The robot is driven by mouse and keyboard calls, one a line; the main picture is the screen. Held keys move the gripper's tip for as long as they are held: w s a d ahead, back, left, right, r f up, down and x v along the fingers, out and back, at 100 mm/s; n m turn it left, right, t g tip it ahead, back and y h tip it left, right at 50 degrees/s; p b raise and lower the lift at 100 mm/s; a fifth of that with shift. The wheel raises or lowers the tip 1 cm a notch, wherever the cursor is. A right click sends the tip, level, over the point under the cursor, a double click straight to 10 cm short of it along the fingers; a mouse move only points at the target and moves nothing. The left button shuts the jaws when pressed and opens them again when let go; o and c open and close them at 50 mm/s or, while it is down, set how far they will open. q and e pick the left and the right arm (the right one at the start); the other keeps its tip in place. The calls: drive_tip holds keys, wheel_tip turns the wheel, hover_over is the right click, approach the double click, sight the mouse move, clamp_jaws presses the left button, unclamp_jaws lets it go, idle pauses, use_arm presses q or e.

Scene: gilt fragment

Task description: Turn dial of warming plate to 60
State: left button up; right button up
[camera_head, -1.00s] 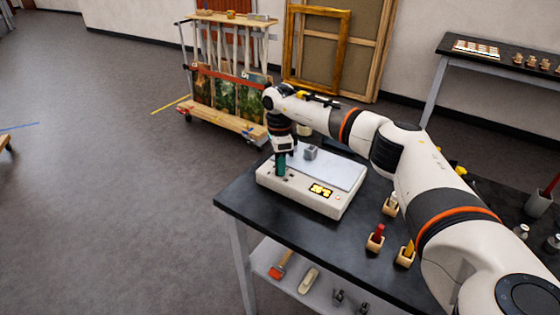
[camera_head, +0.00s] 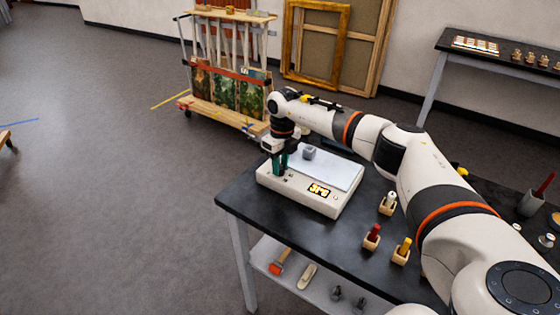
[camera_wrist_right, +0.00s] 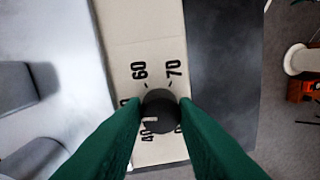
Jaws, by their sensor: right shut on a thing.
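The warming plate (camera_head: 297,198) is a pale box with a light top plate and a lit yellow display (camera_head: 319,190) whose digits are blurred. It stands on the dark table's left end. My right gripper (camera_head: 279,167) points down at the plate's left side, its green fingers shut on the dark round dial. In the right wrist view the fingers (camera_wrist_right: 160,112) hold the dial (camera_wrist_right: 158,97) from both sides. The dial's white mark appears to point down-left, near the 40. The printed 60 (camera_wrist_right: 139,70) and 70 (camera_wrist_right: 174,67) lie above the dial; other numbers are partly hidden. My left gripper is out of view.
A small grey block (camera_head: 309,153) sits on the top plate. Several small wooden holders, one with a red item (camera_head: 373,232), stand right of the plate under my right arm. A brush (camera_head: 279,262) lies on the lower shelf. Floor at left is open.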

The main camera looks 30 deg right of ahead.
sight(283, 168)
drive_tip(key=m+p, duration=0.2)
drive_tip(key=m, duration=0.4)
drive_tip(key=shift+r, duration=0.2)
drive_tip(key=m+p, duration=0.2)
drive_tip(key=m, duration=0.3)
drive_tip(key=shift+t, duration=0.4)
drive_tip(key=shift+f+m, duration=0.1)
drive_tip(key=shift+m, duration=0.2)
drive_tip(key=o, duration=1)
drive_tip(key=shift+s, duration=0.1)
wheel_tip(283, 168, up, 12)
drive_tip(key=b, duration=0.2)
drive_tip(key=shift+s+d+b, duration=0.25)
drive_tip(key=shift+b, duration=0.05)
